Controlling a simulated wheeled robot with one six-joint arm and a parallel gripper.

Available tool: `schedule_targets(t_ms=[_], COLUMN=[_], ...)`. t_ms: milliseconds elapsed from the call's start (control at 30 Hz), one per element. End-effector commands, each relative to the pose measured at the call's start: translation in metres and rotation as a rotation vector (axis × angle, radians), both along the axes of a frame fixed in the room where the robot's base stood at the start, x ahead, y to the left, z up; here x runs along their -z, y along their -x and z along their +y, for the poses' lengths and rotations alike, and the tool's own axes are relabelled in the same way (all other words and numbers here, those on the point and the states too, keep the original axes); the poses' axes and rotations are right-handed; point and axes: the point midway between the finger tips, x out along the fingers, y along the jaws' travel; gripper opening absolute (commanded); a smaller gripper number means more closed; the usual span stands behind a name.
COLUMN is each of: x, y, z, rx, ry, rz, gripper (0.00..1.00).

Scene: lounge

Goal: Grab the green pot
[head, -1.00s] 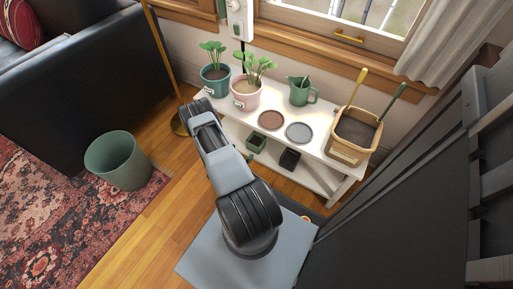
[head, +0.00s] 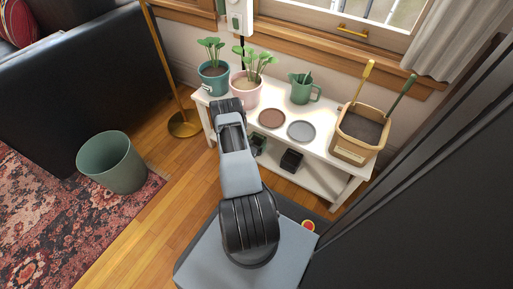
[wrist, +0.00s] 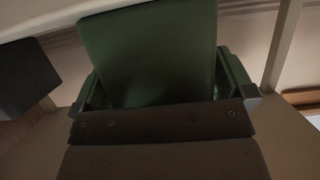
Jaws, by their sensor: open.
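The green pot (head: 259,141) is a small square pot on the lower shelf of the white plant stand, partly hidden behind my arm in the head view. In the wrist view the green pot (wrist: 150,55) is large and close, straight ahead of my gripper (wrist: 163,102). The jaws are open, with their tips near the pot's left and right sides. I cannot tell whether they touch it. In the head view my gripper is hidden by my own arm.
A black pot (head: 291,160) stands just right of the green pot; it also shows in the wrist view (wrist: 25,75). The white stand's top (head: 270,140) holds two potted plants, a watering can (head: 300,92), two saucers and a tool box (head: 352,150). A bin (head: 112,165) stands left.

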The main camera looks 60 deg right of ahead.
Motion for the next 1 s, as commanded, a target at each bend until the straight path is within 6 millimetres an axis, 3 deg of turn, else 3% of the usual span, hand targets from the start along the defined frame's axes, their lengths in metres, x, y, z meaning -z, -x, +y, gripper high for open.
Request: schedule_targets(t_ms=[367,733,1000], x=[0.0025,0.0027,0.0014], y=[0.0001,0.0001,0.0000], z=[-0.0096,-0.0092,-0.0093], rx=[0.000,0.000,0.000], ry=[0.000,0.000,0.000], rz=[0.001,0.001,0.000], gripper=[1.00,0.66,0.64])
